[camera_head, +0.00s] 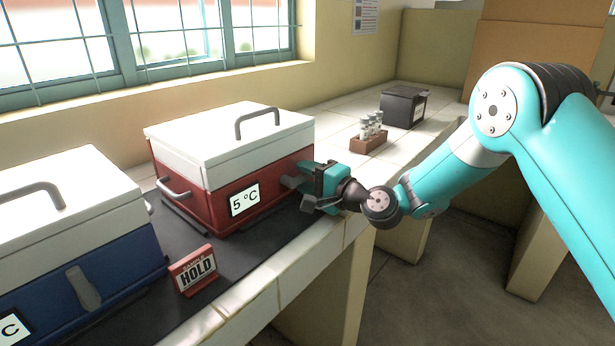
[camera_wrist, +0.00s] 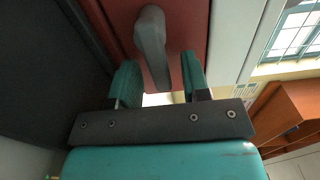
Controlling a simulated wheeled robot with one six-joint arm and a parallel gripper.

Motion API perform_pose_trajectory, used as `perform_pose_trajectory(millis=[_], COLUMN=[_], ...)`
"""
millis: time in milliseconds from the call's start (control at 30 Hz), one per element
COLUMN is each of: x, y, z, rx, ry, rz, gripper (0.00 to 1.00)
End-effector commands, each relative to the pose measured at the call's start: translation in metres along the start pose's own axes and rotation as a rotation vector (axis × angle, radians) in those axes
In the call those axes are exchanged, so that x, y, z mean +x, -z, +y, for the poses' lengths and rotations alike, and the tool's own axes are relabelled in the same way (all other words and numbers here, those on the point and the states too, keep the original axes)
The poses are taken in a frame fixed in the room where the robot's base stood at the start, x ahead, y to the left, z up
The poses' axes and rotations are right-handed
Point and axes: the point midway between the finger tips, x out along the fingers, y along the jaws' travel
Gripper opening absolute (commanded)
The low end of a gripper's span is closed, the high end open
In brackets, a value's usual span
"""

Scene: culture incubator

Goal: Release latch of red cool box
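The red cool box (camera_head: 215,195) stands on the counter with a white lid (camera_head: 215,135) that looks closed, and a "5 °C" label on its front. Its grey latch (camera_wrist: 150,40) shows in the wrist view against the red wall, its lower end between my two fingertips. In the head view the latch (camera_head: 291,182) is partly hidden by my gripper (camera_head: 308,188), which is at the box's right side. My gripper (camera_wrist: 161,62) is open, with a finger on each side of the latch and a visible gap to each. I cannot tell whether either finger touches it.
A blue cool box (camera_head: 80,255) stands at left. A red "HOLD" sign (camera_head: 194,270) stands on the dark mat (camera_head: 225,255) near the counter's front edge. Behind my gripper are a vial rack (camera_head: 369,143) and a black box (camera_head: 403,107). The tiled counter between them is clear.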

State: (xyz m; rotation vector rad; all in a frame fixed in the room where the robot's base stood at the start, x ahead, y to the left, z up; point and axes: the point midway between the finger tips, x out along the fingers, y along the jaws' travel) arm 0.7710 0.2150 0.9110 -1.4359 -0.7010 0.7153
Motion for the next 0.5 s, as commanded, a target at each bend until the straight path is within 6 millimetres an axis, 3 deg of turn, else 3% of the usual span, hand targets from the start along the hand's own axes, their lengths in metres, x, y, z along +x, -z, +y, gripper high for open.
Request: perform_pose_trajectory(millis=[300, 500], x=[-0.004, -0.036], y=[0.000, 0.001], z=[0.000, 0.003], rx=[-0.001, 0.001], ry=[0.000, -0.001], rz=[0.000, 0.004], gripper=[0.43, 0.43])
